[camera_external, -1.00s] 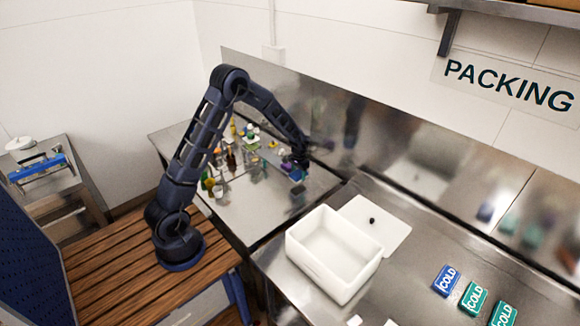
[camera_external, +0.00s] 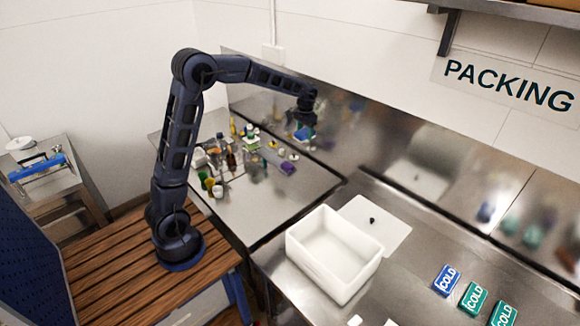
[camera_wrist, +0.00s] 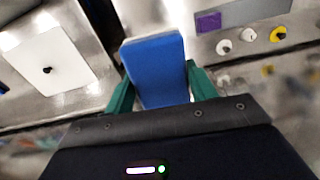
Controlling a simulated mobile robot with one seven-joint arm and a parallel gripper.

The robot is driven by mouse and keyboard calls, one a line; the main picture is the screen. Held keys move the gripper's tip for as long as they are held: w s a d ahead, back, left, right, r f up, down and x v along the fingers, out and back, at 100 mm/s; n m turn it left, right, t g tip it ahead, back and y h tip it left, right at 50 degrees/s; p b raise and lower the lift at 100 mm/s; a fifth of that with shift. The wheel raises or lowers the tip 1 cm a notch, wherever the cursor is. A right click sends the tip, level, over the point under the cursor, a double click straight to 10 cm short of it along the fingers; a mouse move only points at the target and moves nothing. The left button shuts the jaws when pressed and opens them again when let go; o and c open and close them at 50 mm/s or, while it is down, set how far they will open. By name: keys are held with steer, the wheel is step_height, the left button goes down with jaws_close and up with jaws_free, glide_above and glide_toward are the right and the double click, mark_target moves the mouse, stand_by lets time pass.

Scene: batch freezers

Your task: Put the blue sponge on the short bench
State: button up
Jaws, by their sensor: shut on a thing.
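The blue sponge (camera_wrist: 155,70) is a flat blue block between the green fingers of my gripper (camera_wrist: 160,88) in the wrist view. My gripper is shut on it. In the external view my gripper (camera_external: 303,118) holds the sponge (camera_external: 303,133) in the air above the back of the metal bench (camera_external: 265,205) that carries small bottles. I cannot tell from the frames which surface is the short bench; a small metal bench (camera_external: 75,180) stands at the far left.
Bottles, cups and a purple item (camera_external: 288,168) crowd the metal bench's back half; its front is clear. A white box (camera_external: 333,270) and its lid (camera_external: 375,226) lie on the right counter, with several cold packs (camera_external: 446,280). A steel wall panel rises behind.

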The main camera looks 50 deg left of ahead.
steer(key=w+d+m, duration=0.2)
steer(key=d+m, duration=0.3)
steer(key=d, duration=1.3)
steer(key=m, duration=1.3)
glide_above(398, 299)
step_height(398, 299, down, 4)
steer(key=shift+d+f, duration=0.1)
steer(key=shift+f, duration=0.4)
step_height(398, 299, down, 20)
steer(key=shift+r, duration=0.2)
steer(key=shift+f, duration=0.15)
